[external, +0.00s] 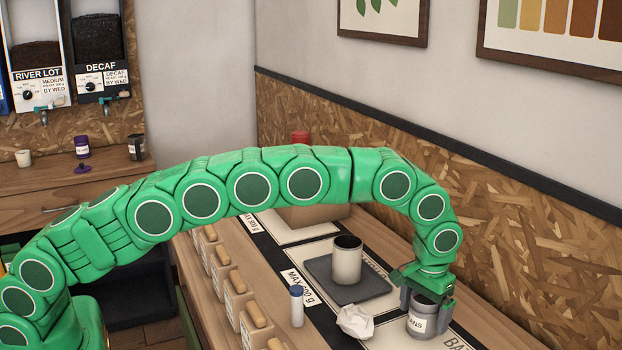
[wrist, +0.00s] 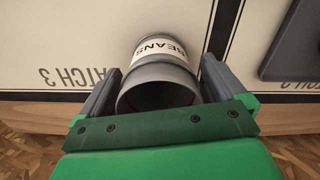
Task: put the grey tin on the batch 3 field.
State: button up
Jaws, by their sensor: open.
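The grey tin (external: 422,321) with a white "BEANS" label stands upright at the front right of the counter. It also shows in the wrist view (wrist: 160,72), its open rim facing the camera. Beneath it is the pale batch 3 field (wrist: 60,30), whose printed name reads in part at the left of the wrist view; it also shows in the external view (external: 393,338). My gripper (external: 427,296) is open around the tin, one finger on each side. In the wrist view my gripper (wrist: 160,85) has the tin between its fingers; whether they touch it is unclear.
A cream can (external: 347,262) stands on a dark grey plate (external: 375,293) left of the tin. A crumpled paper (external: 355,321) and a blue-capped bottle (external: 297,307) are nearby. Several wooden-topped packs (external: 229,290) line the front edge. A chipboard wall (external: 530,215) is behind.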

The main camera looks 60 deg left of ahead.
notch_tip(320, 180, up, 12)
dwell(0.6)
jog(key=s+a+r, duration=0.4)
jog(key=s+a, duration=0.2)
jog(key=s, duration=0.2)
jog(key=s+a+r+m, duration=0.1)
jog(key=s+a+r, duration=0.35)
jog(key=s, duration=0.25)
jog(key=s+a+r, duration=0.4)
jog(key=s+a, duration=0.2)
jog(key=s, duration=0.2)
jog(key=s+a+f, duration=0.2)
jog(key=s+a, duration=0.1)
jog(key=s, duration=0.9)
jog(key=s+a+f+g, duration=0.1)
jog(key=s+a+f, duration=0.1)
jog(key=s, duration=1)
jog(key=s+a+f+m, duration=0.1)
jog(key=s+a, duration=0.3)
jog(key=s, duration=0.8)
jog(key=shift+s+a+f+g, duration=0.2)
jog(key=shift+a+f+g, duration=0.2)
jog(key=shift+f, duration=0.35)
